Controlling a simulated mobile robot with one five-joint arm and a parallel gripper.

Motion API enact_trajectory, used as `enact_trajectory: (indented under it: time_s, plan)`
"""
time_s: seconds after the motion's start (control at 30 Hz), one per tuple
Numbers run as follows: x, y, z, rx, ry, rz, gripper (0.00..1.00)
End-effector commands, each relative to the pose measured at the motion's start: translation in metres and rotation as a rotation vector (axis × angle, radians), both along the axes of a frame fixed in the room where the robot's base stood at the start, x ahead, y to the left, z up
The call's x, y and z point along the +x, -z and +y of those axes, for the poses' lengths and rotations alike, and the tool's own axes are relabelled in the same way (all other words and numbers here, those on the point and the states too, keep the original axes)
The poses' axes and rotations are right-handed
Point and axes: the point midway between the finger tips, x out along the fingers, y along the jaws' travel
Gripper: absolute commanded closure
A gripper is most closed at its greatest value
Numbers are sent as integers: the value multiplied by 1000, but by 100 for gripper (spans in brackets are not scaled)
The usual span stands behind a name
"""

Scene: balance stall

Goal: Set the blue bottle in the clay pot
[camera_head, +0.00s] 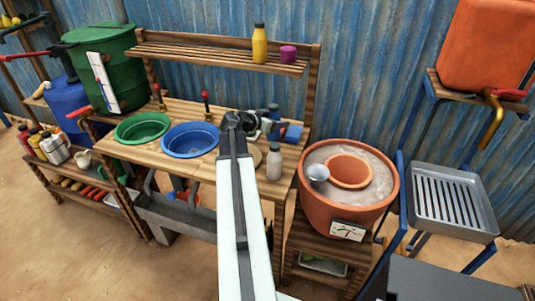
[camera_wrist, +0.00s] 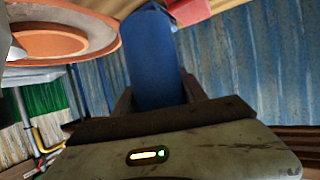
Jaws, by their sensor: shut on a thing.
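The blue bottle (camera_wrist: 152,62) stands between my jaws in the wrist view; my gripper (camera_wrist: 158,105) is shut on it. In the head view my gripper (camera_head: 250,124) is over the right end of the wooden bench, with blue shapes close beside it. The arm partly hides that spot. The clay pot (camera_head: 328,216) is a wide terracotta pot to the right of my gripper. A smaller terracotta ring opens in its pale filling, and a metal scoop (camera_head: 318,174) rests there. The clay pot's rim also shows at upper left in the wrist view (camera_wrist: 104,32).
A pale bottle (camera_head: 274,163) stands on the bench between my gripper and the pot. Green (camera_head: 142,128) and blue basins (camera_head: 190,139) lie left. The shelf (camera_head: 215,56) above holds a yellow bottle (camera_head: 259,44) and a magenta cup (camera_head: 287,54). A grated metal tray (camera_head: 450,200) stands right.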

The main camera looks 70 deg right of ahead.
Motion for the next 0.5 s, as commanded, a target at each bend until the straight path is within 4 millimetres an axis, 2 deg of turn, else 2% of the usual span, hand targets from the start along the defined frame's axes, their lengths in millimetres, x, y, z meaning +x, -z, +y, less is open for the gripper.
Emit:
enact_trajectory:
  time_s: [0.03, 0.1, 0.2, 0.33, 0.5]
  plan:
    - [0, 23, 0, 0, 0, 0, 100]
    - [0, 37, 0, -1, 0, 0, 100]
    - [-1, 45, 0, -1, 0, 0, 100]
    - [-1, 44, 0, -1, 1, 1, 100]
    - [-1, 72, 0, 0, 1, 0, 100]
